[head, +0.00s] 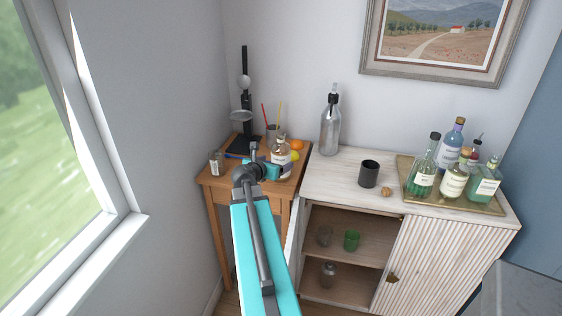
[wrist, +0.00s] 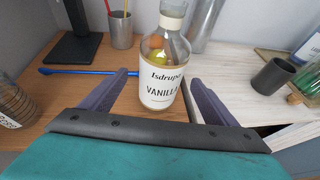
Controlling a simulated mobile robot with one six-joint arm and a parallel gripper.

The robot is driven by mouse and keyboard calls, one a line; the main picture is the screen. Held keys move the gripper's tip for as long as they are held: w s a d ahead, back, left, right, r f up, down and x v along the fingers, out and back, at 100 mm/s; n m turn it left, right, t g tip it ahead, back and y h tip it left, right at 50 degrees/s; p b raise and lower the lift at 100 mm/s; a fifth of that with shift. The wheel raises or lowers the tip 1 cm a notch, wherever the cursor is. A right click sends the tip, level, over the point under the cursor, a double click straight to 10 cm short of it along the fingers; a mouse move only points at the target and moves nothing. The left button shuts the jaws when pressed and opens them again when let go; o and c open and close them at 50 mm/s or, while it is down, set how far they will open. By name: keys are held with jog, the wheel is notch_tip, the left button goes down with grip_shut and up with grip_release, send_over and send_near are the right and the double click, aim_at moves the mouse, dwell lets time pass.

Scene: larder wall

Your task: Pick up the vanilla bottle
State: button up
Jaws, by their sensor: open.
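The vanilla bottle (wrist: 162,80) is clear glass with a cream label reading "VANILLA" and a pale stopper. It stands upright on the small wooden table (wrist: 40,134). In the head view the bottle (head: 281,160) is near the table's right side, partly behind my arm. My gripper (wrist: 166,82) is open, with one purple finger on each side of the bottle's lower part in the wrist view. Gaps show between the fingers and the glass, so it is not gripped. In the head view my gripper (head: 272,168) is at the bottle, its fingers partly hidden.
A metal cup with straws (wrist: 121,30), a blue spoon-like tool (wrist: 75,72) and a black stand (wrist: 76,45) are behind. A labelled jar (wrist: 13,105) is at left. The white cabinet (head: 335,178) adjoins at right, with a black cup (head: 369,174) and a siphon bottle (head: 330,128).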

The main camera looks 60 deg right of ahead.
aim_at(277, 162)
jog(key=shift+p+x, duration=0.4)
jog(key=shift+x, duration=1.8)
jog(key=shift+p+x, duration=0.85)
jog(key=shift+x, duration=1.8)
jog(key=shift+s+r, duration=0.1)
jog(key=shift+s, duration=0.05)
jog(key=c, duration=1.8)
